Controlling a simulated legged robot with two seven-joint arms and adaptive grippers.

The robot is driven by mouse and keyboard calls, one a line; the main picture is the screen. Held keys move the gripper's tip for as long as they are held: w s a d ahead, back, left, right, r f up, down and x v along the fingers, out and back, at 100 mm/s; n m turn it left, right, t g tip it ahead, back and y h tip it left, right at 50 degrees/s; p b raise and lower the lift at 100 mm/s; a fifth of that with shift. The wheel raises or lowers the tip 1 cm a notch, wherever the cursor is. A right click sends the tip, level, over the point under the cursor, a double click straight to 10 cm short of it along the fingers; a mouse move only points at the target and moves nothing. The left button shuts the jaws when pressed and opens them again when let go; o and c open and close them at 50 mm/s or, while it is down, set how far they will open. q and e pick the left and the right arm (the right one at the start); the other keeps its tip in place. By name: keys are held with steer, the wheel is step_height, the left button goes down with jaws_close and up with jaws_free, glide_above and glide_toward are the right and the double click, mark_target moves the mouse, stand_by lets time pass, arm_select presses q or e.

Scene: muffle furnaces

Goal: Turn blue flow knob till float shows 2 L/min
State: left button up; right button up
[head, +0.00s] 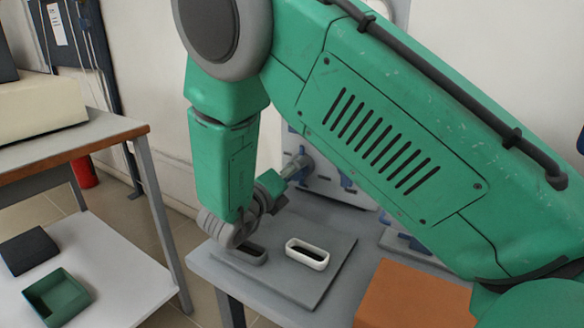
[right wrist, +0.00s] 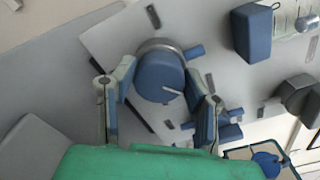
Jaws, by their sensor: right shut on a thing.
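The blue flow knob (right wrist: 158,78) is a round dial with a white pointer line and a grey collar, mounted on a pale panel. My right gripper (right wrist: 160,84) has one finger on each side of it and is shut on it. In the head view the right gripper (head: 287,172) reaches the panel behind the table, and the knob is mostly hidden by it. A clear tube with marks (right wrist: 292,22), perhaps the flow meter, shows at the upper right of the right wrist view; its float reading cannot be made out. My left gripper is not in view.
A grey table holds a grey mat (head: 330,275) with a white oval ring (head: 307,254) and a grey oval ring (head: 240,253). An orange box (head: 410,297) stands at the front right. A green tray (head: 56,298) lies on a lower shelf at left. Blue fittings (right wrist: 252,32) surround the knob.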

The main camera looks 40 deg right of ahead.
steer(key=shift+w+n+p, duration=0.2)
steer(key=shift+n+p, duration=0.7)
steer(key=shift+n, duration=1.1)
steer(key=o, duration=1.1)
steer(key=shift+f, duration=0.1)
steer(key=shift+o, duration=0.2)
steer(key=shift+s+a, duration=0.1)
steer(key=v, duration=1.1)
steer(key=shift+a, duration=0.4)
